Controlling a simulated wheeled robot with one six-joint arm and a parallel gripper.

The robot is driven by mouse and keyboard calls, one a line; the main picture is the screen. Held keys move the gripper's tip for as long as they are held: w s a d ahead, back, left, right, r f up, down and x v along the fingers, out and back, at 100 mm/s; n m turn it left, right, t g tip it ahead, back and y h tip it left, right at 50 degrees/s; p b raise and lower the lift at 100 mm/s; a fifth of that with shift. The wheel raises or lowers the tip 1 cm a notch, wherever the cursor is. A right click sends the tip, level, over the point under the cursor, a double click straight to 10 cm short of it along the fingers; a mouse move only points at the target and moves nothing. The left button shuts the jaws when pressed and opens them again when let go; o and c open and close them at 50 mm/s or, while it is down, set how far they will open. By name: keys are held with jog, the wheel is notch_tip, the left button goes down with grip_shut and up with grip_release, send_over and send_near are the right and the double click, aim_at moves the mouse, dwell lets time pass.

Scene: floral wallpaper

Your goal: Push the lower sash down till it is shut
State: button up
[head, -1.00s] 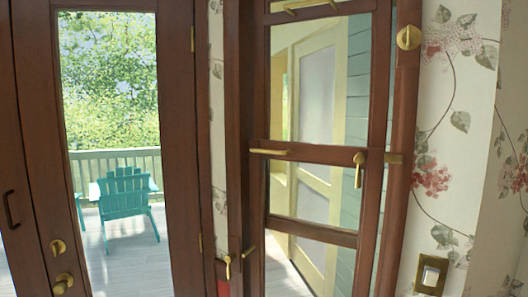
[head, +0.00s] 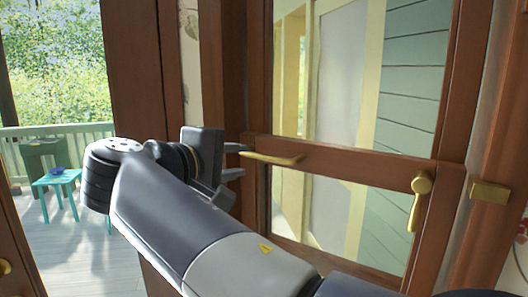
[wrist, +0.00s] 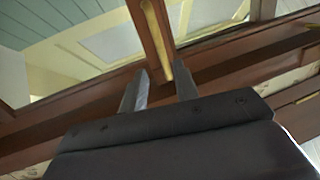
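The window has dark wooden sashes. A cross rail (head: 340,168) carries a brass bar handle (head: 272,158) at its left and a brass lever (head: 418,202) at its right. Which sash this rail belongs to is hard to tell. Another wooden rail (head: 355,272) crosses below, partly hidden by my arm. My gripper (head: 240,161) is open and empty at the handle's left end, with its fingers pointing right. In the wrist view, the brass handle (wrist: 157,38) runs between and beyond the two parted fingertips (wrist: 161,84). Contact cannot be made out.
A brass catch (head: 490,191) sits on the right jamb. A dark wooden post (head: 145,80) stands left of the window. My arm covers the lower middle.

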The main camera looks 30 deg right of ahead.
aim_at(263, 158)
jog(key=p+x, duration=0.2)
jog(key=x, duration=0.8)
jog(key=shift+d+f, duration=0.1)
jog(key=shift+d, duration=0.1)
grip_shut()
dwell(0.3)
